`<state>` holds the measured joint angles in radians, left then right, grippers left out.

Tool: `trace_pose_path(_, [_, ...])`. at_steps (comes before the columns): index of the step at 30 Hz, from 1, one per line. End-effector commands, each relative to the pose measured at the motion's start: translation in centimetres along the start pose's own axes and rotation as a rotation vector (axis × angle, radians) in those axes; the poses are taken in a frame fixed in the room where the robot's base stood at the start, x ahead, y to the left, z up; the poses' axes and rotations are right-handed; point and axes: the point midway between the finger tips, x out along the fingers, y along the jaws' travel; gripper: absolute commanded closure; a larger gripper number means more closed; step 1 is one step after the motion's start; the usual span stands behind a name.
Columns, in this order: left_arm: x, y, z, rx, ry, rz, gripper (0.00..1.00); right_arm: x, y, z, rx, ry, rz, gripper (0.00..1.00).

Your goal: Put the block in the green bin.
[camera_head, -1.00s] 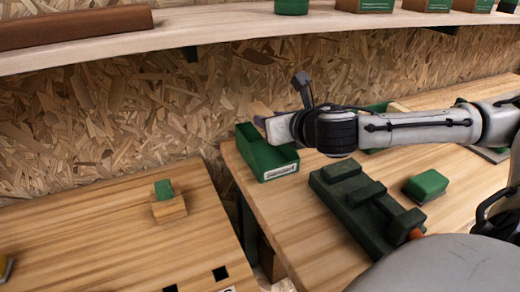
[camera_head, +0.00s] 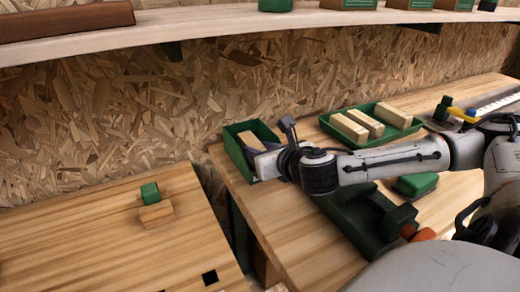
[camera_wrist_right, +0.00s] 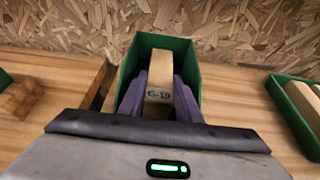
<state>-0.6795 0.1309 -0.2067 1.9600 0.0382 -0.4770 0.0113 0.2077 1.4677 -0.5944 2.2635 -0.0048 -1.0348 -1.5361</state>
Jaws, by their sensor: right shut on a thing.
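The green bin (camera_head: 266,131) stands at the left end of the right-hand table, against the chipboard wall. It also shows in the right wrist view (camera_wrist_right: 192,60), open toward me. My right gripper (camera_wrist_right: 160,100) has its two purple fingers inside the bin's opening, shut on a pale wooden block (camera_wrist_right: 160,82) with dark marking on its end. In the head view the block (camera_head: 249,139) shows between the bin's walls, partly covered by my gripper (camera_head: 262,153). I cannot tell whether the block touches the bin's floor. My left gripper is not in view.
A green tray (camera_head: 355,142) with several pale blocks lies to the right of the bin. A dark green stepped fixture (camera_head: 365,215) and a green-topped block (camera_head: 416,184) sit nearer. The left table (camera_head: 90,240) holds a small wood-and-green piece (camera_head: 156,214). A shelf (camera_head: 200,28) runs above.

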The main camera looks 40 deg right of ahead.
Motion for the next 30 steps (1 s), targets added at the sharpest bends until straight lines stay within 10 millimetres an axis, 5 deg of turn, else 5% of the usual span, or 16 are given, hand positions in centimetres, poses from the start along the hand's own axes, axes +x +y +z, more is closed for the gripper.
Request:
trace_pose_path(1, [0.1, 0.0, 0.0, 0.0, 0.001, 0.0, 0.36, 0.1, 0.0, -0.2, 0.001, 0.0, 0.0, 0.93])
trace_pose_path(2, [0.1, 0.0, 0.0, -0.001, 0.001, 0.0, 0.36, 0.1, 0.0, -0.3, 0.001, 0.001, 0.0, 0.67])
trace_pose_path(5, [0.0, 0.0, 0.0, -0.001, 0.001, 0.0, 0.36, 0.1, 0.0, -0.2, 0.0, 0.001, 0.0, 0.51])
trace_pose_path(17, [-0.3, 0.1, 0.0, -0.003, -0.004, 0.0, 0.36, -0.2, 0.0, 0.6, -0.001, -0.002, 0.0, 0.5])
trace_pose_path(30, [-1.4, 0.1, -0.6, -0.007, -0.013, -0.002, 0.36, -7.0, -0.1, 0.9, -0.002, 0.005, -0.002, 0.5])
